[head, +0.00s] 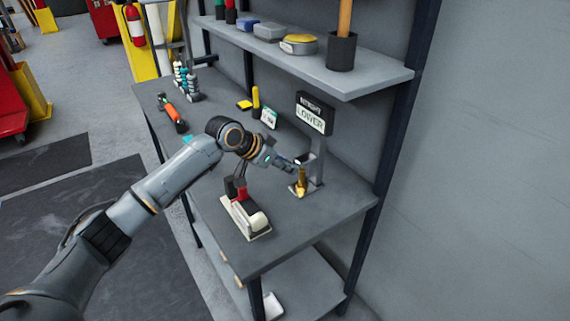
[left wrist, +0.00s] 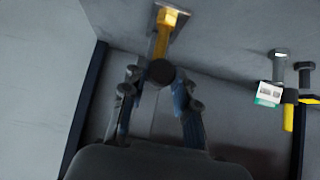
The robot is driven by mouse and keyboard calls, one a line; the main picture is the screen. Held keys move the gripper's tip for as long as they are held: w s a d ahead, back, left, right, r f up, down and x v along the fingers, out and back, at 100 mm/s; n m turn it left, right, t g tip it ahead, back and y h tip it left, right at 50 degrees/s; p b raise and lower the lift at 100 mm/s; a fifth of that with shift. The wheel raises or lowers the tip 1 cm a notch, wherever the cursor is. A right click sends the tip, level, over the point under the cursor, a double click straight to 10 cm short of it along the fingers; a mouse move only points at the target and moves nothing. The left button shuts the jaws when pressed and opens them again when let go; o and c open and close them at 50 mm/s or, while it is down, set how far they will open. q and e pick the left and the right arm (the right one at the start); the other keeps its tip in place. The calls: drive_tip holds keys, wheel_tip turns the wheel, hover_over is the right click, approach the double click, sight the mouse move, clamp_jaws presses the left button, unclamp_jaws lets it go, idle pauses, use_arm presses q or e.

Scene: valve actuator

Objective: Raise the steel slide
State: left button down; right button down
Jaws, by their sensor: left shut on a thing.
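The valve stand is on the workbench below a dark sign (head: 314,113) that reads LOWER. Its grey steel upright (head: 319,160) rises behind a brass-coloured stem (head: 301,182). My left gripper (head: 298,163) reaches in from the left at the top of this stem, beside the upright. In the left wrist view its fingers (left wrist: 160,88) are closed in around a dark round end (left wrist: 161,72), which seems to be part of the slide. The brass stem (left wrist: 165,38) runs away beyond it. The fingers hide most of the slide. My right gripper is out of view.
A white and red device (head: 246,216) stands on the bench (head: 300,225) just in front of my left gripper. A screwdriver-like tool (head: 172,113) and small bottles (head: 186,81) lie further back. A shelf (head: 345,80) with cups and tins overhangs the bench's wall side.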

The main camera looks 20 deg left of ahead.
use_arm(q)
drive_tip(key=c, duration=1)
unclamp_jaws()
drive_tip(key=v, duration=1.2)
